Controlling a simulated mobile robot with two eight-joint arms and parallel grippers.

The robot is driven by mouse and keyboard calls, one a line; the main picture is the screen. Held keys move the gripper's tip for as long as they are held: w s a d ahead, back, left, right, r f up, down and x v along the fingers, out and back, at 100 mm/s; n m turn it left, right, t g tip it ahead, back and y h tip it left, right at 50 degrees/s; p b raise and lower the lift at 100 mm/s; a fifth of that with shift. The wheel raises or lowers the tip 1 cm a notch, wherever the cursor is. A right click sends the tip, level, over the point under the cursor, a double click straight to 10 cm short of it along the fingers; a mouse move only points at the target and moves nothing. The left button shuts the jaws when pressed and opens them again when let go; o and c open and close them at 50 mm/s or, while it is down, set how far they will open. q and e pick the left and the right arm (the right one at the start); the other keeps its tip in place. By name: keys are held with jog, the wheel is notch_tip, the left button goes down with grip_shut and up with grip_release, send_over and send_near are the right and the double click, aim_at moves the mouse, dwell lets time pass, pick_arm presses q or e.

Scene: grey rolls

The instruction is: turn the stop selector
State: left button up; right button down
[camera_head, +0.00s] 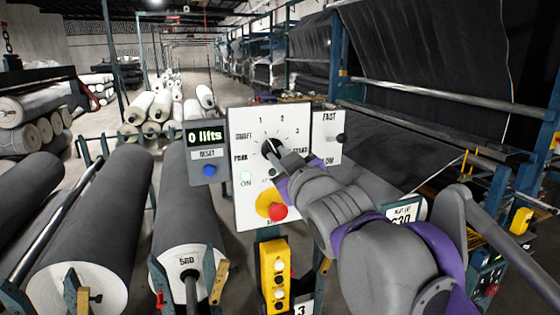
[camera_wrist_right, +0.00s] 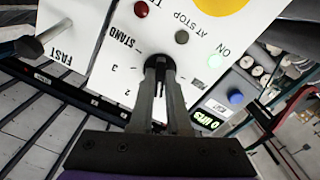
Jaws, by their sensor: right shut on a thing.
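The stop selector (camera_head: 267,147) is a dark round knob on a white panel (camera_head: 245,207), with a ring of printed positions including 1, 2, 3, PARK and START or STAND-like words. My right gripper (camera_head: 276,157) reaches it from the lower right and is shut on it. In the right wrist view the two fingers (camera_wrist_right: 157,85) close on the dark knob (camera_wrist_right: 158,62), which they largely hide. I cannot tell which mark the knob points to. My left gripper is not in view.
A red button (camera_head: 278,212) on a yellow plate sits below the selector. A grey box with a "0 lifts" display (camera_head: 205,135) and blue button (camera_head: 209,170) is at left. A FAST panel with a lever (camera_head: 338,138) is at right.

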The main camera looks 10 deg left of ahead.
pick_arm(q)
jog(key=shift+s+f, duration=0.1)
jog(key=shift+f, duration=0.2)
pick_arm(e)
jog(key=shift+m, duration=0.6)
jog(key=c, duration=0.9)
grip_release()
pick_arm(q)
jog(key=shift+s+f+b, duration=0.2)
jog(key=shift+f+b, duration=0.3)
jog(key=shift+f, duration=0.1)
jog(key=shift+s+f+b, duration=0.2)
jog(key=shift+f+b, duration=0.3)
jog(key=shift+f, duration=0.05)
pick_arm(e)
jog(key=v, duration=1.1)
jog(key=shift+w, duration=0.1)
